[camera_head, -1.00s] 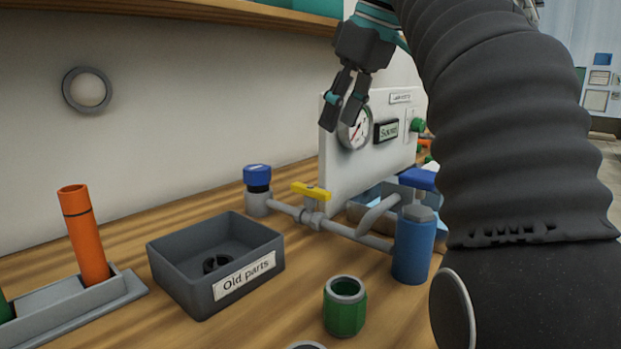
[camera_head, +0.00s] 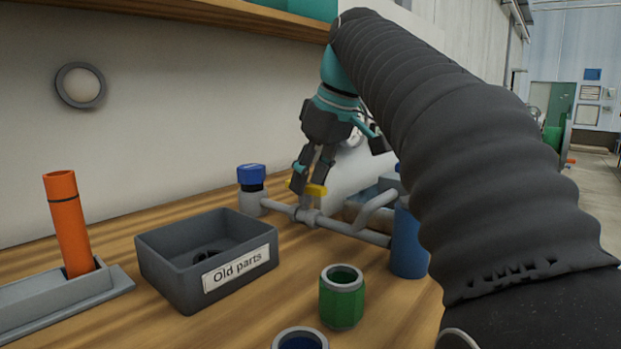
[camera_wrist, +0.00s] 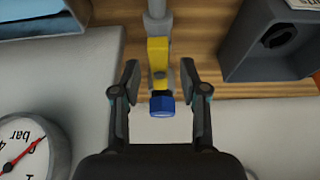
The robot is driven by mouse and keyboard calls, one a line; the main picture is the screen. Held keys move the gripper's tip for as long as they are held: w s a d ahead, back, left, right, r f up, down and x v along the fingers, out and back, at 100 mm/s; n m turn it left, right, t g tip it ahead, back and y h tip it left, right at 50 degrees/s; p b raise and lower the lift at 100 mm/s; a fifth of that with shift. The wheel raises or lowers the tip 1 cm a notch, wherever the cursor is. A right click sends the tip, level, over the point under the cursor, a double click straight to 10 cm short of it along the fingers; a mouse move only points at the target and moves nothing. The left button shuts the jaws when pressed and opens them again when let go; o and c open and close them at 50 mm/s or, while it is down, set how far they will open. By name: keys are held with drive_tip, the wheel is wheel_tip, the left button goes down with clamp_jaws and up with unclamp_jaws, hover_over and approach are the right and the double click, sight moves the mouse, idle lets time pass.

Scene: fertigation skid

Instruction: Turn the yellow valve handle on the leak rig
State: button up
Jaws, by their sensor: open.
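The yellow valve handle (camera_head: 317,189) sits on the grey pipe of the leak rig (camera_head: 340,226), on the wooden bench. In the wrist view the handle (camera_wrist: 157,58) runs up and down the picture. My gripper (camera_head: 308,184) is open, pointing down at the valve. In the wrist view its two fingers (camera_wrist: 159,74) stand on either side of the handle, with a gap on each side. The head view shows the fingertips close to the handle and covering part of it. I cannot tell whether they touch it. The rig's blue cap (camera_wrist: 162,105) shows between the fingers.
The "Old parts" bin (camera_head: 165,268) stands left of the rig. A green fitting (camera_head: 342,300) and a blue-centred ring (camera_head: 300,338) are in front. An orange cylinder (camera_head: 68,222) stands in a grey holder at left. A pressure gauge (camera_wrist: 28,150) is close by in the wrist view.

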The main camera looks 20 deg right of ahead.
drive_tip(key=shift+c, duration=0.3)
clamp_jaws()
drive_tip(key=shift+m, duration=0.3)
drive_tip(key=m+p, duration=0.1)
drive_tip(key=m+h+p, duration=0.1)
drive_tip(key=m, duration=0.1)
drive_tip(key=shift+s+a+r+t, duration=0.1)
drive_tip(key=shift+a+r+t, duration=0.1)
drive_tip(key=shift+t, duration=0.1)
drive_tip(key=m, duration=0.2)
drive_tip(key=m+h+p, duration=0.2)
drive_tip(key=m, duration=0.1)
drive_tip(key=shift+a+m, duration=0.3)
drive_tip(key=m, duration=0.2)
drive_tip(key=m+h+p, duration=0.1)
drive_tip(key=shift+a+f+m+h, duration=0.15)
drive_tip(key=shift+m+h, duration=0.15)
drive_tip(key=shift+m, duration=0.1)
drive_tip(key=m, duration=0.1)
drive_tip(key=m+g+h, duration=0.1)
drive_tip(key=m, duration=0.2)
drive_tip(key=shift+w+a+m+g, duration=0.15)
drive_tip(key=shift+w+m+g, duration=0.15)
drive_tip(key=shift+m, duration=0.1)
